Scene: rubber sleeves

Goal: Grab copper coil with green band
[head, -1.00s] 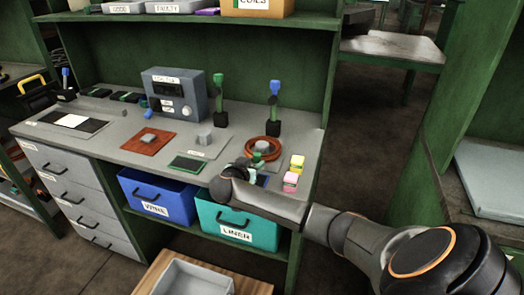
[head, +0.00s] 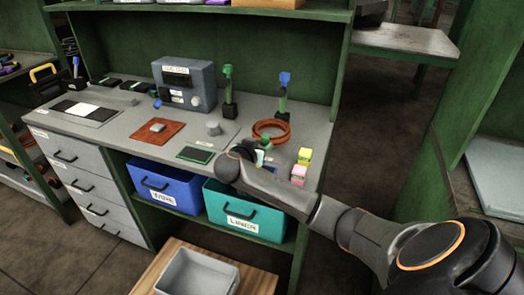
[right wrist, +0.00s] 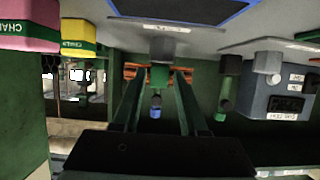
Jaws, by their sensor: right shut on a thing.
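The copper coil (head: 286,126) is an orange-brown ring held a little above the back right of the workbench (head: 190,112). In the right wrist view, which is upside down, its ends (right wrist: 131,72) show on both sides of a green band (right wrist: 160,77). My right gripper (head: 260,148) is shut on the coil at this band, its two dark fingers either side. A grey post (right wrist: 161,49) stands on the bench, and the coil looks clear of its top. My left gripper is not in view.
A blue-topped tool (head: 284,92) stands upright just behind the coil, and a green one (head: 229,90) to its left. Pink (head: 298,174) and yellow (head: 305,156) blocks sit at the right edge. A grey control box (head: 184,87) stands at the back. Below are blue (head: 165,188) and teal (head: 245,212) bins.

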